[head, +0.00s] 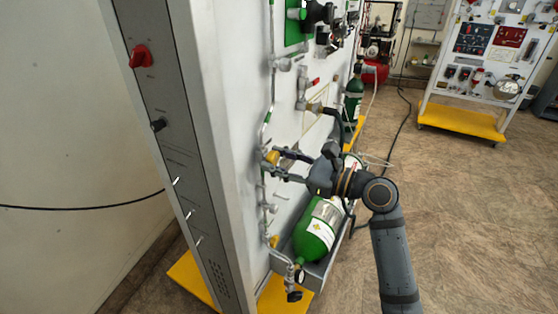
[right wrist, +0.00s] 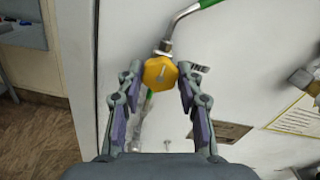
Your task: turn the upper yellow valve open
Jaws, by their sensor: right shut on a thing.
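The upper yellow valve (head: 271,157) is on the pipework of the white trainer panel. It also shows in the right wrist view as a yellow faceted knob (right wrist: 160,73) with a metal fitting and a bent pipe above it. My right gripper (head: 277,164) reaches it from the right. In the right wrist view, the fingertips of this gripper (right wrist: 160,78) are on either side of the knob, shut on it. A lower yellow valve (head: 274,241) sits further down the same pipework. My left gripper is not in view.
A green gas cylinder (head: 317,228) lies in a tray below my right arm. Another green cylinder (head: 353,101) stands farther back. The grey side panel (head: 175,160) has a red knob (head: 140,56) and switches. The floor to the right is mostly free.

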